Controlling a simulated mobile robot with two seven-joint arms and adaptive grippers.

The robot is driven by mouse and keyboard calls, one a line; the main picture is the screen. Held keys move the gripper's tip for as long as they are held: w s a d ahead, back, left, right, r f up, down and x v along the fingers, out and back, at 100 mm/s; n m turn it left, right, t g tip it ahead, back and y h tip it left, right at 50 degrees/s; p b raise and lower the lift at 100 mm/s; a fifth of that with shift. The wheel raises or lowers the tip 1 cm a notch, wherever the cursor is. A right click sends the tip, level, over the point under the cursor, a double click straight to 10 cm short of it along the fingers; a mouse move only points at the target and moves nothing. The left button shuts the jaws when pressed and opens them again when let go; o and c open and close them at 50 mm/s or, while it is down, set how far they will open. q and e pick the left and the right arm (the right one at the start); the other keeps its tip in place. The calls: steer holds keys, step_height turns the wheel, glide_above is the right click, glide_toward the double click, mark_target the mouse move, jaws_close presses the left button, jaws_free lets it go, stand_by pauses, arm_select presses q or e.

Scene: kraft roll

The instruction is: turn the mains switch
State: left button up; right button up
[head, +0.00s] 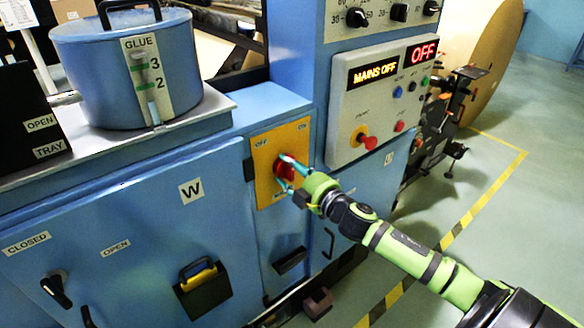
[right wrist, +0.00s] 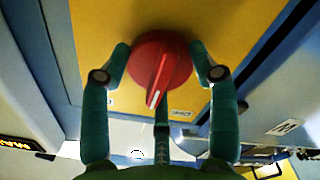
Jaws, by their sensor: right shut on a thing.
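The mains switch (head: 284,170) is a red rotary knob on a yellow plate (head: 264,146) on the front of the blue machine, with OFF and ON lettering at the plate's top. My right gripper (head: 289,174) is at the knob, its teal fingers on either side. In the right wrist view the red knob (right wrist: 160,70) sits between the two fingertips, and a white pointer mark on its grip bar points toward the bottom of the picture, slightly left. My right gripper is shut on the knob. The display (head: 372,71) reads MAINS OFF. My left gripper is out of view.
A control panel (head: 350,112) with a red button (head: 367,141) juts out above and right of the switch. A blue glue pot (head: 128,65) stands on the ledge at left. Open floor (head: 480,200) with yellow-black tape lies at right.

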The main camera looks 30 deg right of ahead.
steer(key=n, duration=0.2)
steer(key=r+n, duration=0.1)
steer(key=n, duration=0.2)
steer(key=shift+a+n+p, duration=0.2)
steer(key=shift+n+p, duration=0.1)
steer(key=shift+a+f+n, duration=0.1)
steer(key=shift+f+n, duration=0.05)
steer(key=shift+n, duration=0.55)
steer(key=shift+f+n, duration=0.15)
steer(key=shift+n, duration=0.55)
steer(key=shift+f, duration=0.1)
steer(key=o, duration=1.1)
steer(key=shift+a, duration=0.15)
steer(key=shift+o, duration=0.2)
steer(key=shift+a, duration=0.15)
